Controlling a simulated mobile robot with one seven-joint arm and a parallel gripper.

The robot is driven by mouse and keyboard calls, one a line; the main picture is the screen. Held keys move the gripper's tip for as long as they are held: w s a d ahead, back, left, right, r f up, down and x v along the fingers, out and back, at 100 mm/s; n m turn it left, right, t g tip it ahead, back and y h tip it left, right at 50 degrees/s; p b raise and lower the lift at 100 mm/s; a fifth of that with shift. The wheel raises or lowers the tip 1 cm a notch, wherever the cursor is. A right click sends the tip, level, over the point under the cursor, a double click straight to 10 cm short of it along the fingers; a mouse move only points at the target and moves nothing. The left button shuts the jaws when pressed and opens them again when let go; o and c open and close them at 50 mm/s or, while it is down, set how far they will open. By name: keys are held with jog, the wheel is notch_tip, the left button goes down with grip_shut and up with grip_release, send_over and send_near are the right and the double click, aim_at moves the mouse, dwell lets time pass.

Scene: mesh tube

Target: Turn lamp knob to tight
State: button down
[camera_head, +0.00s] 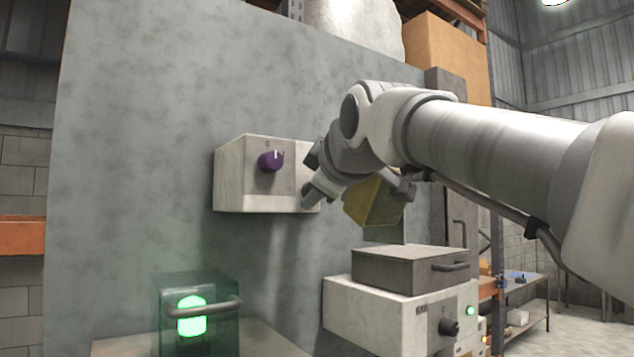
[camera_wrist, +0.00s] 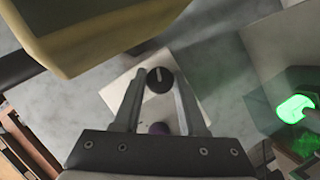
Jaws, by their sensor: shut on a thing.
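A white control box (camera_head: 240,180) is mounted on the grey wall panel. A purple knob (camera_head: 271,160) with a white pointer line sits on its left part; it shows partly in the wrist view (camera_wrist: 158,128). A dark round knob (camera_wrist: 160,80) with a pale pointer line sits on the same box. My gripper (camera_wrist: 160,76) has a finger on each side of this dark knob and is shut on it. In the head view my gripper (camera_head: 308,190) is at the box's right end and hides the dark knob. Which knob is the lamp's is not readable.
A yellow block-like object (camera_head: 372,203) is close beside my wrist. A green-glowing lamp (camera_head: 191,315) in a dark housing stands lower left. A white unit (camera_head: 385,312) with a grey lidded box (camera_head: 400,268) stands lower right. The wall panel left of the control box is bare.

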jog(key=shift+d+m+g+y, duration=0.1)
jog(key=shift+m+g+y, duration=0.5)
jog(key=shift+m, duration=0.7)
jog(key=shift+m+g+y, duration=0.4)
jog(key=shift+m+g, duration=0.3)
jog(key=shift+m, duration=0.6)
jog(key=c, duration=0.8)
grip_release()
jog(key=shift+o, duration=0.2)
jog(key=b+v, duration=0.1)
jog(key=v, duration=1.6)
jog(key=shift+d, duration=0.15)
jog(key=shift+r, duration=0.1)
